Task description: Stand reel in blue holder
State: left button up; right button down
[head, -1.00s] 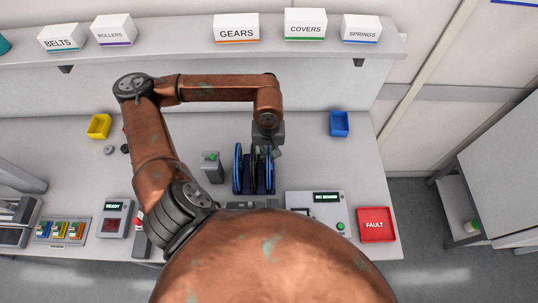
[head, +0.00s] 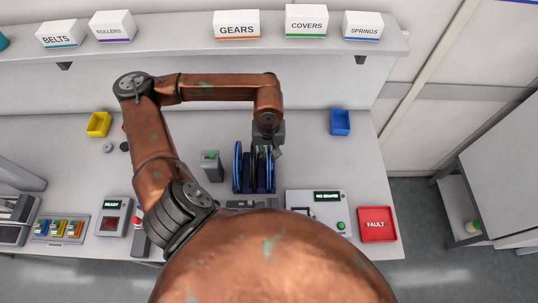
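The blue holder (head: 254,187) stands on the bench at the middle of the head view. Blue-edged reels (head: 238,165) stand upright in it, side by side, with a dark reel (head: 255,165) among them. My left gripper (head: 266,148) reaches down from above at the holder's right side, over the reels there. Its fingertips are hidden among the reels, so I cannot tell whether it grips one. My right gripper is not in view.
A grey box with a green button (head: 211,167) stands close left of the holder. A NO BOARD panel (head: 316,208) and a red FAULT tray (head: 376,224) lie to the right. A blue bin (head: 340,122) stands behind right, a yellow bin (head: 98,124) at left. The bench between holder and blue bin is clear.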

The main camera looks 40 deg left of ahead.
pick_arm(q)
jog(key=o, duration=0.3)
jog(key=shift+o, duration=0.2)
notch_tip(320, 180, up, 12)
dwell(0.4)
